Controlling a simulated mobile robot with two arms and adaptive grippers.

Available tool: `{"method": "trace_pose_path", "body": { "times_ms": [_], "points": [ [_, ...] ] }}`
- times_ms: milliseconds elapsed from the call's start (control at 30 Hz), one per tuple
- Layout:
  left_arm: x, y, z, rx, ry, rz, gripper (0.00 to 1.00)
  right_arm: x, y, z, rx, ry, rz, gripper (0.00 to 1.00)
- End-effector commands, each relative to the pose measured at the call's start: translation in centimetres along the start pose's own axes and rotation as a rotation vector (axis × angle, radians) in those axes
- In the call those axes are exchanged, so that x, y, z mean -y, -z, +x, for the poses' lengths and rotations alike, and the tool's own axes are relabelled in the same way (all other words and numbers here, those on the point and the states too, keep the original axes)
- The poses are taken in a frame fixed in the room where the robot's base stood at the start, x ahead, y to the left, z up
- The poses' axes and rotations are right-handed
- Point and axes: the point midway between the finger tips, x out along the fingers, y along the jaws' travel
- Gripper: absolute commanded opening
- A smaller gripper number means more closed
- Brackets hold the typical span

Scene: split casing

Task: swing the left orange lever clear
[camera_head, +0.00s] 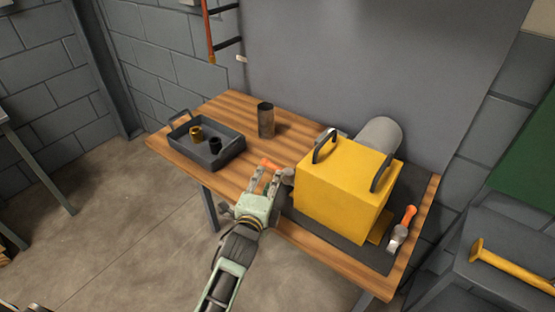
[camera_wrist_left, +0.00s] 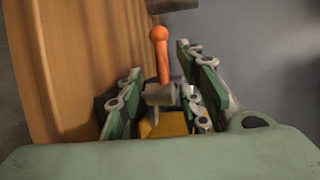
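The yellow casing (camera_head: 341,195) with two dark handles stands on a dark mat on the workbench. The left orange lever (camera_head: 268,163) shows as a short orange tip at the casing's left side. In the left wrist view the lever (camera_wrist_left: 161,52) is an orange knob and rod on a grey hub (camera_wrist_left: 160,95). My left gripper (camera_head: 267,174) is open at this lever. In the wrist view its two fingers stand apart on either side of the hub, with gaps showing. Whether a finger touches the lever cannot be told. My right gripper is not in view.
Another orange-handled piece with a grey head (camera_head: 402,226) is at the casing's right side. A dark tray (camera_head: 226,152) with small cylindrical parts and a dark cylinder (camera_head: 266,120) are on the workbench (camera_head: 180,153). A grey cylinder (camera_head: 380,132) is behind the casing.

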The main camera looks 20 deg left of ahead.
Motion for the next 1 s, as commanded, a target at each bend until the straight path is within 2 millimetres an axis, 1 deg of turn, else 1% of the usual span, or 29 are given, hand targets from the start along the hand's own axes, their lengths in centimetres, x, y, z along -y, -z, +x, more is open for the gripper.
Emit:
{"method": "trace_pose_path", "body": {
  "times_ms": [167,333,433,567,700,833,1000],
  "points": [
    [0.0,0.0,1.2,0.000,0.000,0.000,0.33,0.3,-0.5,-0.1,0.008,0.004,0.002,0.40],
    [0.1,0.0,3.8,0.000,0.001,0.000,0.33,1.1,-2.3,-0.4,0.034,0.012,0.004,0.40],
    [0.1,0.0,5.2,0.000,0.000,0.000,0.33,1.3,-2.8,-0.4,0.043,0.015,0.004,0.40],
    [0.0,0.0,6.7,0.000,0.000,-0.001,0.33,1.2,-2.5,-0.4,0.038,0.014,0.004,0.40],
    [0.0,0.0,7.5,0.000,0.000,-0.001,0.33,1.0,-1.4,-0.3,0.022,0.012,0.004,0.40],
    [0.0,0.0,7.8,0.000,-0.001,0.000,0.33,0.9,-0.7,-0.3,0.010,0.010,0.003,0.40],
    [0.0,0.0,7.8,0.000,0.000,0.000,0.33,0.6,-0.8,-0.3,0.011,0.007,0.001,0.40]
  ]
}}
